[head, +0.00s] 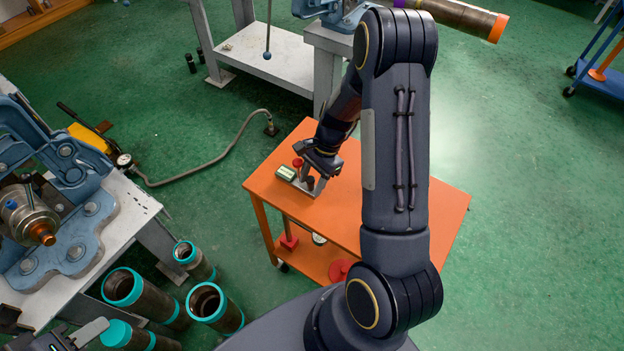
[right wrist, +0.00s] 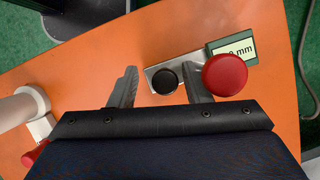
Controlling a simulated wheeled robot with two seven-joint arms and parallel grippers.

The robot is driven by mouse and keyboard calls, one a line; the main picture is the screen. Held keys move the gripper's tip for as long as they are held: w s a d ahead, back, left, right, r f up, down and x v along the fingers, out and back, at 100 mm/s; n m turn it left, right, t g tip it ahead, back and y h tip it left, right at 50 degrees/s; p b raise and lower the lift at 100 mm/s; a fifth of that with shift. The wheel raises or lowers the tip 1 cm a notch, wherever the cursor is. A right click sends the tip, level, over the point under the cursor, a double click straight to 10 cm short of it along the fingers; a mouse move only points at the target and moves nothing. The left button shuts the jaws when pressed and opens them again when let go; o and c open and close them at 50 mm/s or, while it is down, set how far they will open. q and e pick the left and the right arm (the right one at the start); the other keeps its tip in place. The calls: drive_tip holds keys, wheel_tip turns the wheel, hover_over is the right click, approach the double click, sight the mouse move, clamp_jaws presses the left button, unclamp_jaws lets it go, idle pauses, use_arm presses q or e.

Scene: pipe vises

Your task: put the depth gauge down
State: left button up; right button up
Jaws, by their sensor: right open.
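The depth gauge (head: 286,173) lies on the orange cart top (head: 400,195), near its left edge. In the right wrist view it shows a metal base, a black knob (right wrist: 164,79), a red knob (right wrist: 225,75) and a display (right wrist: 241,48) reading in mm, partly covered. My right gripper (right wrist: 158,86) is open just at the gauge. The black knob shows between its fingers, and one finger overlaps the base beside the red knob. In the head view the right gripper (head: 311,181) is over the gauge. My left gripper (head: 72,335) is at the bottom left, partly cut off; its opening is unclear.
A blue vise (head: 75,205) stands on the left bench, with several teal-rimmed pipes (head: 215,305) on the floor below.

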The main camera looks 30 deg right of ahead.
drive_tip(key=s+v, duration=0.1)
drive_tip(key=v, duration=1.1)
drive_tip(key=s+a+r+n+t, duration=0.3)
drive_tip(key=s+a+r+n, duration=0.4)
drive_tip(key=r, duration=0.4)
drive_tip(key=s+a+n+t, duration=0.3)
drive_tip(key=s+a+n, duration=0.3)
drive_tip(key=s+n, duration=0.2)
drive_tip(key=s+r, duration=0.1)
drive_tip(key=s, duration=0.1)
drive_tip(key=shift+s+a+h, duration=0.3)
drive_tip(key=shift+s+a, duration=0.05)
